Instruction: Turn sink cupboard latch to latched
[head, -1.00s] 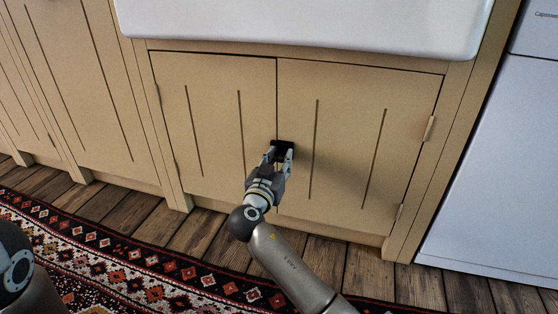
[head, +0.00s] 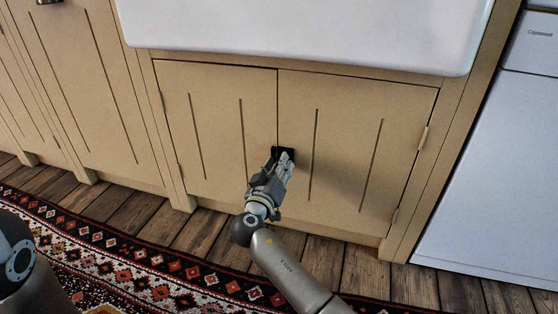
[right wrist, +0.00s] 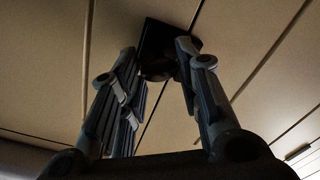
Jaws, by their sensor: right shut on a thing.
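The sink cupboard (head: 345,150) has two beige doors, both closed, meeting at a middle seam under the white sink. The small black latch (head: 288,153) sits at that seam. In the right wrist view the latch (right wrist: 157,40) shows as a dark plate with a rounded part below it. My right gripper (head: 282,160) is at the latch, its fingers closed on it; in the right wrist view the fingertips (right wrist: 160,62) lie either side of the rounded part. The fingers hide much of the latch, so its exact angle is hard to tell. My left gripper is out of view.
The white sink (head: 300,30) overhangs the cupboard. A white appliance (head: 485,180) stands at the right. A patterned rug (head: 130,265) lies on the wooden floor (head: 350,265). Another beige cupboard front (head: 80,90) is at the left.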

